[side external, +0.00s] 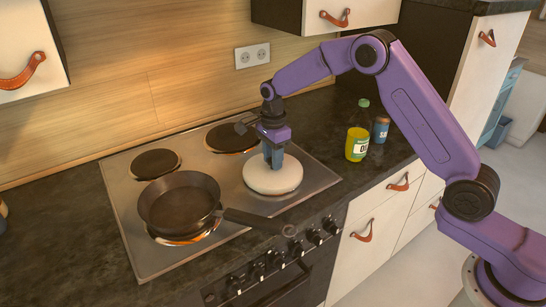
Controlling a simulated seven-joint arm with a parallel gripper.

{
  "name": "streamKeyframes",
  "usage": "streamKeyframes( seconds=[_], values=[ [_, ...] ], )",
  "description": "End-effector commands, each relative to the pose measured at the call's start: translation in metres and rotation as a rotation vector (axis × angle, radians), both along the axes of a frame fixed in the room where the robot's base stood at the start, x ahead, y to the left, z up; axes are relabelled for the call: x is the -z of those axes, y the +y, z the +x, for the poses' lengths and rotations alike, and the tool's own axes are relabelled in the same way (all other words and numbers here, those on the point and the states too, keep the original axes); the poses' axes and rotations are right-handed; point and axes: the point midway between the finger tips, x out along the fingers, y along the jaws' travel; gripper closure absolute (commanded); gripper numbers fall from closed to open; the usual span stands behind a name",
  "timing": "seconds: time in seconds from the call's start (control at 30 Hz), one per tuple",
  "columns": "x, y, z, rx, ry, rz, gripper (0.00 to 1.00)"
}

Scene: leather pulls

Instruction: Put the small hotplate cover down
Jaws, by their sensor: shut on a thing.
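The small hotplate cover (272,177) is a round, cream-white disc at the right front of the steel hob (122,214). It looks level and covers the hotplate spot there; I cannot tell whether it touches the hob or is just above it. My gripper (272,162) points straight down over the middle of the cover and is shut on it. The fingers hide the part they hold.
A dark frying pan (180,203) sits on the front left hotplate, its handle reaching right, in front of the cover. The back hotplates (155,163) (231,138) are bare. An oil bottle (357,140) and a blue shaker (380,129) stand on the counter to the right.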

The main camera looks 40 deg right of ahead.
Motion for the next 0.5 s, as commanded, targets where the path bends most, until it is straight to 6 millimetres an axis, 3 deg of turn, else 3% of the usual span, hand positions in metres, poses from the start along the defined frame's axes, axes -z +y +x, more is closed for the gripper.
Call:
streamKeyframes(
  seconds=[0.3,0.33,0.37,0.4,0.5],
  values=[
    [0.0044,0.0000,-0.0002,0.000,0.001,0.000,0.99],
    [0.0044,-0.0001,-0.0003,0.000,0.001,0.000,0.60],
    [0.0043,-0.0001,-0.0002,0.000,0.001,0.000,0.50],
    [0.0042,-0.0001,-0.0002,0.000,0.001,0.000,0.41],
    [0.0041,-0.0001,-0.0003,0.000,0.001,0.000,0.41]
  ],
)
